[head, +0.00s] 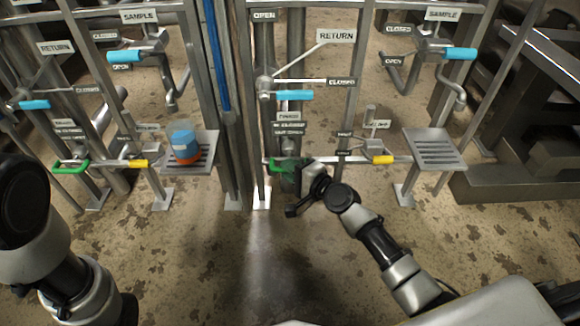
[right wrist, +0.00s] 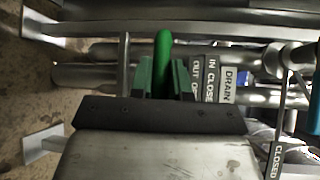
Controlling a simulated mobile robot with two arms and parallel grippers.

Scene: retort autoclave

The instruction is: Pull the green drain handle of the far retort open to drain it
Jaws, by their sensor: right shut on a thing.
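The green drain handle (head: 271,164) is low on the middle pipe stand in the head view, beside a label stack. My right gripper (head: 291,167) reaches it from the right and is shut on it. In the right wrist view the green handle (right wrist: 163,55) stands between my two fingers (right wrist: 162,78). The label (right wrist: 212,80) beside it reads DRAIN, IN CLOSED and OUT, with the last word partly hidden. The fingers cover part of the handle. My left arm shows at the left edge, but its gripper is out of the picture.
A second green handle (head: 70,167) sits on the left stand. Yellow handles (head: 382,160), blue handles (head: 294,95) and pipes surround the grip. A grated shelf (head: 435,149) stands right; another holds a blue and orange beaker (head: 185,145). The stained floor in front is clear.

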